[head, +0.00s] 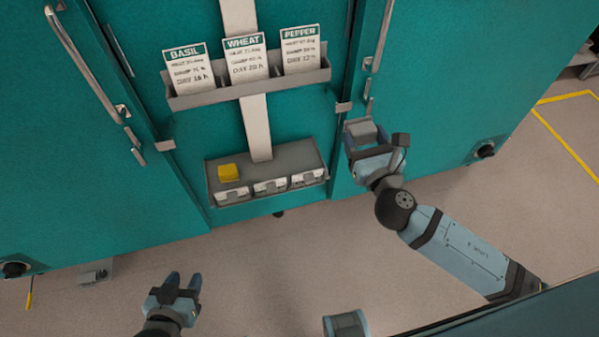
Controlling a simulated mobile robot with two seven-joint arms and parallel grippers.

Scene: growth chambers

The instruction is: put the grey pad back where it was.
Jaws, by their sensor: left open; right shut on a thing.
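The grey pad (361,131) is a small grey block held in my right gripper (366,138). The gripper is shut on it, in front of the right teal door near a latch and handle. The gripper partly hides the pad's lower side. The pad is above and to the right of the lower grey shelf (285,157), apart from it. My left gripper (181,285) is open and empty, low in the view over the floor.
A yellow pad (228,172) sits at the left of the lower shelf, behind several white labelled boxes (270,187). The shelf top to its right is bare. An upper rack (250,86) holds basil, wheat and pepper cards. Door handles (82,55) stick out.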

